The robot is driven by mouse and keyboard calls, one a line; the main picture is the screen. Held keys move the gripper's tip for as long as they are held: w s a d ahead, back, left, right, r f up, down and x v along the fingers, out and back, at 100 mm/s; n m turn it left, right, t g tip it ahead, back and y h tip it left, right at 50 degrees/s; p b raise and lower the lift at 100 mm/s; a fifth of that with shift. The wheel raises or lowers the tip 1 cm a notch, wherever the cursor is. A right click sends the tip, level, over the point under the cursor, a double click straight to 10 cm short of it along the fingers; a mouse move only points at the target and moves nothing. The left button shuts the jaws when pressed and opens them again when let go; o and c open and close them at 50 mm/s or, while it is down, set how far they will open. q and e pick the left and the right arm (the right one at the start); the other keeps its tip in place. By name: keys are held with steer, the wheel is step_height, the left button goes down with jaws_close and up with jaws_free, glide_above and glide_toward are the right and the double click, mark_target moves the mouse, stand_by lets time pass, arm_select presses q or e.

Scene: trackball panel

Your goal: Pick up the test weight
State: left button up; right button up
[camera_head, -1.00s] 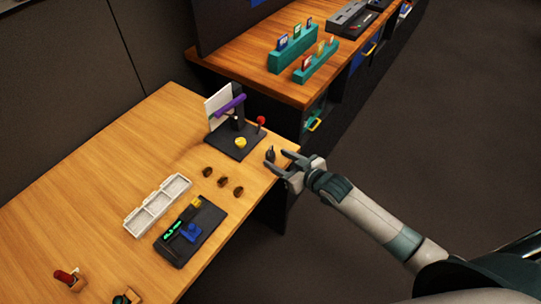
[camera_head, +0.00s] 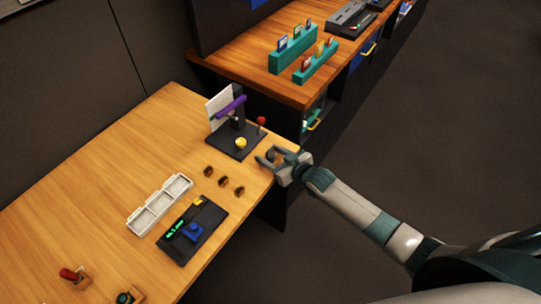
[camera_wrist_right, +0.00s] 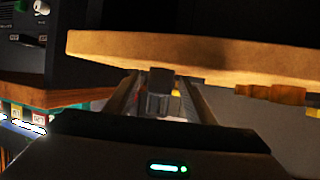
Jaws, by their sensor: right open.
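The test weight is a small dark piece (camera_head: 271,154) near the right edge of the wooden table, beside the black base of the lever device. My right gripper (camera_head: 267,156) is open, with its fingers reaching in from the right on either side of the weight. The fingers partly hide the weight in the head view. In the right wrist view a grey block (camera_wrist_right: 160,80), which looks like the weight, shows between the two open fingers, close to the table edge. Contact cannot be told. My left gripper is not in view.
The lever device (camera_head: 236,143) with a purple arm and red knob stands just behind the gripper. Several small brown pieces (camera_head: 223,181), a white tray (camera_head: 135,223) and a black scale-like panel (camera_head: 178,252) lie nearer. A second table (camera_head: 290,94) with teal racks stands behind.

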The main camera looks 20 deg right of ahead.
mark_target(273, 152)
jaws_close()
steer(key=shift+r, duration=0.15)
steer(key=shift+r+b, duration=0.3)
steer(key=shift+r, duration=0.2)
steer(key=r, duration=0.1)
steer(key=d+r+b, duration=0.1)
steer(key=r, duration=0.1)
steer(key=d+r+b, duration=0.4)
steer(key=d+r, duration=0.2)
steer(key=d, duration=0.4)
steer(key=shift+d+r, duration=0.35)
steer(key=shift+r, duration=0.05)
